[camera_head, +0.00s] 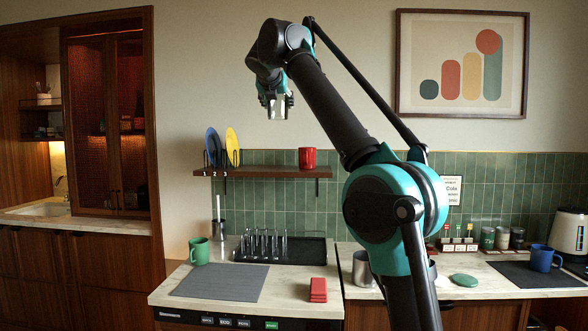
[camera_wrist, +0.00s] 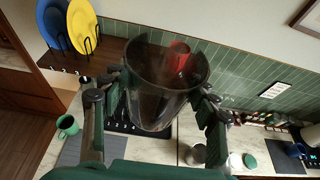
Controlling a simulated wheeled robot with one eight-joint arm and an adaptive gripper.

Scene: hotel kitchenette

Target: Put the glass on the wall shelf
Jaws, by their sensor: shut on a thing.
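My gripper (camera_head: 277,101) is raised well above the wall shelf (camera_head: 262,173) in the head view. In the wrist view my gripper (camera_wrist: 160,98) has its fingers on both sides of a clear, dark-looking glass (camera_wrist: 165,82) and is shut on it. The glass (camera_head: 277,111) is small and partly hidden by the fingers in the head view. The shelf is a wooden board on the green tiled wall. Blue and yellow plates (camera_head: 232,146) stand in a rack at its left end, and a red mug (camera_head: 307,158) stands near its right end.
Below the shelf are a black rack tray (camera_head: 308,250), a green mug (camera_head: 199,251), a grey mat (camera_head: 219,283) and red cloths (camera_head: 318,290) on the counter. The shelf between plates and red mug is clear. A framed picture (camera_head: 461,64) hangs to the right.

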